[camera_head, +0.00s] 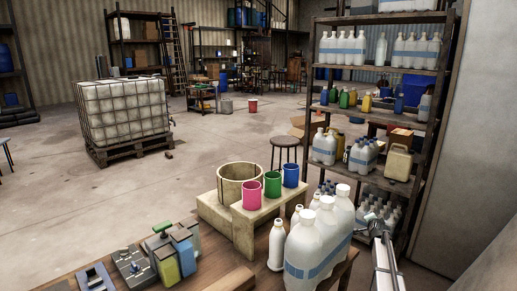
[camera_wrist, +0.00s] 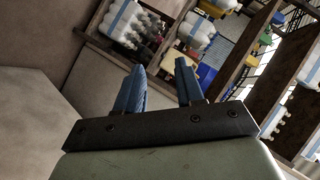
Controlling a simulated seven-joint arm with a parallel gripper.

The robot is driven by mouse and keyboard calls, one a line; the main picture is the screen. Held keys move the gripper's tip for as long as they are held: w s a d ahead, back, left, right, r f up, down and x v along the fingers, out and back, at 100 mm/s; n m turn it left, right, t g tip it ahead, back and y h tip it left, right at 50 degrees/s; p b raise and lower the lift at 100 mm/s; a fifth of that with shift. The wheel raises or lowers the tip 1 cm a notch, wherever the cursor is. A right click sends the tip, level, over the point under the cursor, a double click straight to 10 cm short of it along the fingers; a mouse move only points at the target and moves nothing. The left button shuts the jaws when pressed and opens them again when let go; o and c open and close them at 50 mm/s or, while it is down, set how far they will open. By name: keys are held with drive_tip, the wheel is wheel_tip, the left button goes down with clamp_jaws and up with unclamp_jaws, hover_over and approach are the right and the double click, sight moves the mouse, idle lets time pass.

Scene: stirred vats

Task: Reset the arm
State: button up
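My gripper (camera_wrist: 160,68) shows in the wrist view with its two blue fingers apart and nothing between them. It is tilted, and shelving with bottles lies beyond the fingertips. In the head view, part of my arm shows at the lower right, beside the white bottles (camera_head: 307,255) on the wooden table (camera_head: 232,282). I cannot make out the fingers clearly there.
A stand (camera_head: 243,228) on the table bears a beige vat (camera_head: 236,189) and pink (camera_head: 252,195), green (camera_head: 272,184) and blue (camera_head: 290,175) cups. A tall shelf (camera_head: 377,113) with bottles stands close at the right. Small devices (camera_head: 172,258) sit at the table's left.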

drive_tip(key=s+f+h, duration=0.2)
drive_tip(key=s+f, duration=1.4)
drive_tip(key=f, duration=0.4)
drive_tip(key=s+a+f+n+g+y, duration=0.2)
drive_tip(key=s+a+f+g+y, duration=0.15)
drive_tip(key=s+a+f, duration=0.7)
drive_tip(key=s+a+f+n+g+y, duration=0.3)
drive_tip(key=s+a+f+g, duration=0.35)
drive_tip(key=s+a, duration=0.75)
drive_tip(key=s+a+n+g, duration=0.3)
drive_tip(key=s, duration=0.8)
drive_tip(key=s+a+n+g, duration=0.3)
drive_tip(key=s, duration=0.9)
drive_tip(key=s+a+n+g+h, duration=0.1)
drive_tip(key=s+a+n+g, duration=0.2)
drive_tip(key=s, duration=0.8)
drive_tip(key=shift+s+a+f+g, duration=0.3)
drive_tip(key=shift+a+g, duration=0.1)
drive_tip(key=shift+a, duration=0.1)
drive_tip(key=shift+w, duration=0.15)
